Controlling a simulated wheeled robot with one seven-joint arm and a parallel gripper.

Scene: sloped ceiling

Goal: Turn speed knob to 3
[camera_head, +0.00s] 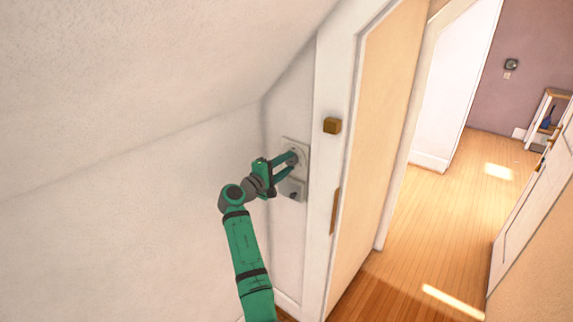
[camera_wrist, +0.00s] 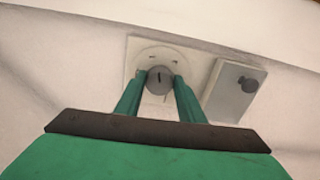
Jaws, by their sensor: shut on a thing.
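The speed knob (camera_wrist: 160,78) is a round grey knob with a dark mark, on a white plate with a round dial (camera_wrist: 135,52). In the wrist view my gripper (camera_wrist: 160,84) has one finger on each side of the knob and is shut on it. The dial's numbers are too small to read, so I cannot tell the setting. In the head view my gripper (camera_head: 293,160) reaches the upper wall plate (camera_head: 303,146), and its fingers partly hide the knob.
A second grey plate with a dark knob (camera_wrist: 248,84) sits just right of the dial; in the head view this plate (camera_head: 291,189) is below. A door frame (camera_head: 321,190) and a wooden door (camera_head: 385,110) stand close on the right. The sloped ceiling (camera_head: 120,90) hangs over the left.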

